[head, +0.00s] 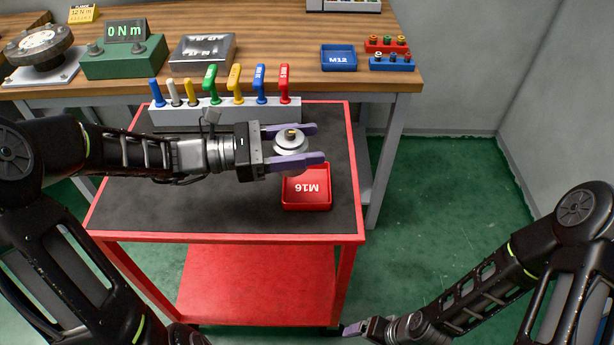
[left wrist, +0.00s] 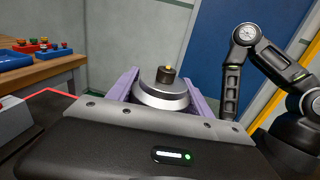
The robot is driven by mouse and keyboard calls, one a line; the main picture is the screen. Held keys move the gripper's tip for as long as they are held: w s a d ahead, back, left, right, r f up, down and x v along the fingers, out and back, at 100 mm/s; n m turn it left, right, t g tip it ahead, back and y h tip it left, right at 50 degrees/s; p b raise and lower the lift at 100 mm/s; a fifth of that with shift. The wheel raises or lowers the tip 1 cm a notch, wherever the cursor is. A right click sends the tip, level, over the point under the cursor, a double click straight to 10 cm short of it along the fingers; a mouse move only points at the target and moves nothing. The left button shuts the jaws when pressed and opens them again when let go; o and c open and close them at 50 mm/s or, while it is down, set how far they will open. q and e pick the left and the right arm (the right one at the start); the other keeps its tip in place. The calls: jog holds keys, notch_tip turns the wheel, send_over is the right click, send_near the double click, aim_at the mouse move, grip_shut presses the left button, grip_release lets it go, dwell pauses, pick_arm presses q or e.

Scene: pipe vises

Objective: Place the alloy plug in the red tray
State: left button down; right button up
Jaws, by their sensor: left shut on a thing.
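The alloy plug (head: 291,140) is a round silvery piece with a small dark and yellow top. My left gripper (head: 292,146) is shut on the plug, its purple fingers on either side, above the black top of the red cart. The plug also shows upright between the fingers in the left wrist view (left wrist: 163,90). The red tray (head: 307,188), marked M16, lies on the cart top just below and slightly right of the plug in the head view. My right gripper (head: 352,328) is low at the bottom, away from the cart; its finger opening is unclear.
A grey rack (head: 220,116) with several coloured-handled tools stands along the cart's back. The wooden bench (head: 275,75) behind holds a green 0 Nm display unit (head: 124,55), a metal block (head: 202,50), a blue M12 tray (head: 338,58) and small fitting racks (head: 391,62). The cart's front-left top (head: 180,210) is clear.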

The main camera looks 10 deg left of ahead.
pick_arm(q)
jog(key=shift+f, duration=2.4)
jog(key=shift+f+b, duration=0.5)
jog(key=shift+f, duration=1.35)
jog(key=shift+c, duration=2.2)
grip_release()
jog(key=shift+f, duration=0.15)
jog(key=v, duration=1)
jog(key=shift+s+a+r+p, duration=0.15)
jog(key=shift+r+p, duration=0.1)
jog(key=shift+p, duration=0.15)
jog(key=shift+p+v, duration=0.3)
jog(key=shift+v, duration=0.55)
